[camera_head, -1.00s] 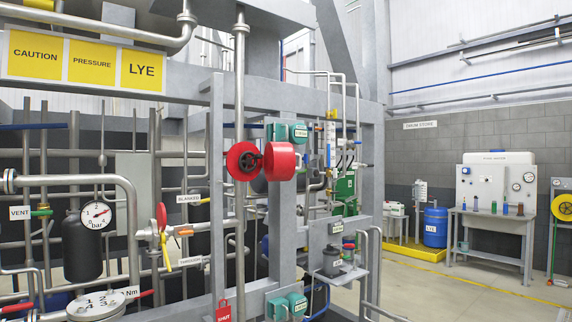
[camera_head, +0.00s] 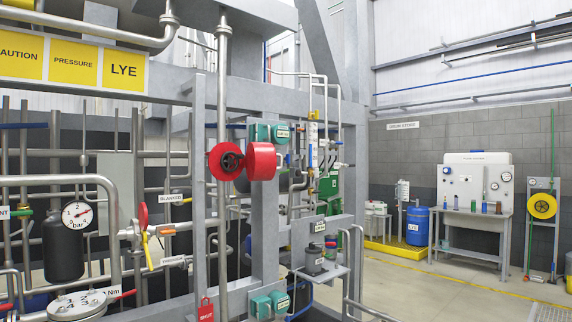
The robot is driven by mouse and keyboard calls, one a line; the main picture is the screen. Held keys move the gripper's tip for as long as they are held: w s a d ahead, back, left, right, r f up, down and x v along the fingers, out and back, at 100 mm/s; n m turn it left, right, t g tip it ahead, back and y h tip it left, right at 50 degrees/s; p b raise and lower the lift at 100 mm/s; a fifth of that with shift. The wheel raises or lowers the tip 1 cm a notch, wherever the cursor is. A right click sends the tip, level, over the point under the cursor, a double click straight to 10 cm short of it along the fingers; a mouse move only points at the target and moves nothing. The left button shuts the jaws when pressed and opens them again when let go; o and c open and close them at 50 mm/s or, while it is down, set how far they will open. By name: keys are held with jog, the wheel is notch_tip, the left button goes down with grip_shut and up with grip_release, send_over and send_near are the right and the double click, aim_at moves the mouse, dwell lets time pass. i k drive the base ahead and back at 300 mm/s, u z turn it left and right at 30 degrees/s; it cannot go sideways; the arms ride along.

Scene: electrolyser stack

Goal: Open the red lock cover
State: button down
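The red lock cover (camera_head: 261,161) shows near the middle of the camera_head view, on a grey vertical pipe and frame. Its right part is a plain red drum shape. Just left of it is a round red part (camera_head: 216,158) with a dark wheel-like centre (camera_head: 231,162). The two red parts sit side by side and overlap slightly in the picture; I cannot tell how they are joined. My gripper is not in view.
A red SHUT tag (camera_head: 206,310) hangs low on the frame. Pipes and a pressure gauge (camera_head: 77,215) crowd the left. A small shelf with a device (camera_head: 315,259) juts out right of the cover. Open floor (camera_head: 415,290) lies to the right, before a workbench (camera_head: 474,216).

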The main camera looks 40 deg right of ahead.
aim_at(261, 158)
jog(key=u, duration=0.1)
jog(key=i, duration=1)
jog(key=z, duration=0.05)
